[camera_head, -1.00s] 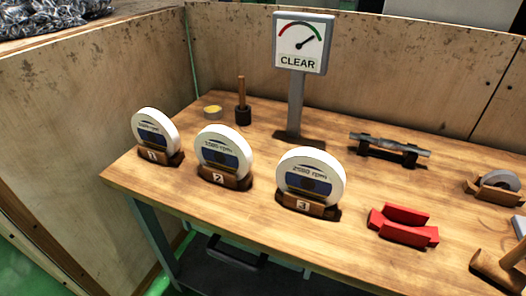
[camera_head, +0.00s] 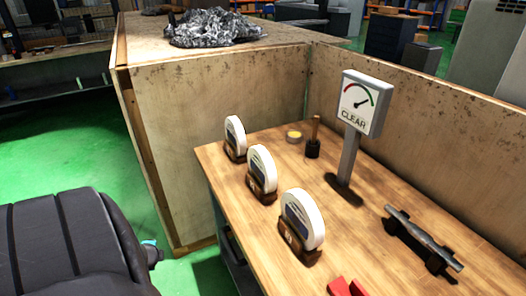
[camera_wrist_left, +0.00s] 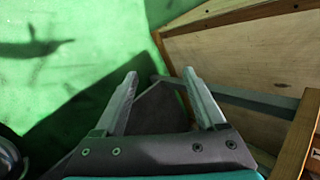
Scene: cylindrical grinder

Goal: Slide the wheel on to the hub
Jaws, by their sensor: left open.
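Three white grinding wheels with blue labels stand upright in wooden holders along the bench's left edge: a far one (camera_head: 236,133), a middle one (camera_head: 262,169) and a near one (camera_head: 304,218). I cannot make out a hub for certain in either current view. My left gripper (camera_wrist_left: 160,74) shows in the left wrist view, its two fingers apart and nothing between them. It is over the green floor beside a wooden panel and a bench leg, away from the wheels. It does not show clearly in the head view. My right gripper is in neither view.
Wooden panels close the back.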

